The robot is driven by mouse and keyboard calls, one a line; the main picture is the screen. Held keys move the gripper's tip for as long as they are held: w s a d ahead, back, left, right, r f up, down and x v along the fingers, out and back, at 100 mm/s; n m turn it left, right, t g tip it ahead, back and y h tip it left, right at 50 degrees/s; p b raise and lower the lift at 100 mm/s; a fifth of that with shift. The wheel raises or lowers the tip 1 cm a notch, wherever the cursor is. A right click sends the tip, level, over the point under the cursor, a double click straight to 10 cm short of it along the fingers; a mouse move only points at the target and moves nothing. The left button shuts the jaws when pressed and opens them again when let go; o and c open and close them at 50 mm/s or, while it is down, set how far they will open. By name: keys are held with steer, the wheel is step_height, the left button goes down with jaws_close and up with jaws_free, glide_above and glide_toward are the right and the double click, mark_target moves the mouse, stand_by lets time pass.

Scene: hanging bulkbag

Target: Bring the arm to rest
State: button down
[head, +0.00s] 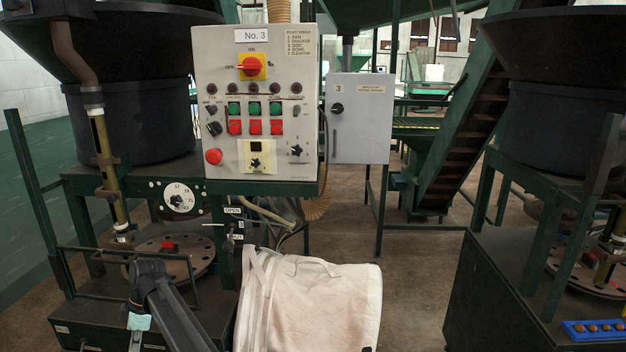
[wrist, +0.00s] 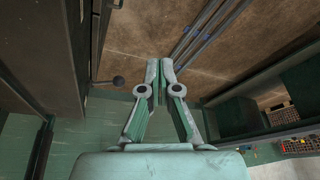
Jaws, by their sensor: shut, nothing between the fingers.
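My gripper (wrist: 160,68) is in the middle of the wrist view, its two fingers together and nothing between them. Behind the fingers the wrist view shows a brown floor-like surface and dark rails, apart from the fingertips as far as I can tell. In the head view my dark arm reaches up from the bottom edge, left of a white bulk bag (head: 312,302). The gripper's fingertips cannot be made out in the head view. The bag's lower part is cut off by the frame.
A grey control panel (head: 218,134) marked No. 3 stands above the bag. A dial (head: 179,198) and a round plate (head: 172,262) are on the green machine at left. A dark machine (head: 505,290) stands at right, with a blue tray (head: 592,331). Floor shows between them.

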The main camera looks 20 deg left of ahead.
steer(key=w+d+f+m+h, duration=0.1)
steer(key=d+f+m, duration=0.5)
steer(key=d+f, duration=0.65)
steer(key=w+d+f+m+t+h+p, duration=0.1)
steer(key=d+f+m, duration=0.55)
steer(key=d, duration=1.15)
steer(key=w+d+f+m+h, duration=0.1)
steer(key=d+f+m, duration=0.3)
steer(key=d+f, duration=0.95)
steer(key=s+d+f+m+g, duration=0.1)
steer(key=s+d+f+m, duration=0.15)
steer(key=d, duration=0.45)
steer(key=s+d+f+m+h, duration=0.1)
steer(key=s+d, duration=0.3)
steer(key=d, duration=0.2)
steer(key=s+d+f+m+g, duration=0.1)
steer(key=s+d, duration=0.2)
steer(key=d, duration=0.4)
steer(key=s+d+f+m+g+y+p, duration=0.1)
steer(key=s+d+f+m+g, duration=0.2)
steer(key=s+d, duration=1.1)
steer(key=s+m, duration=0.1)
steer(key=s, duration=0.2)
steer(key=shift+s+p, duration=0.15)
steer(key=shift+p, duration=0.25)
steer(key=shift+d, duration=0.1)
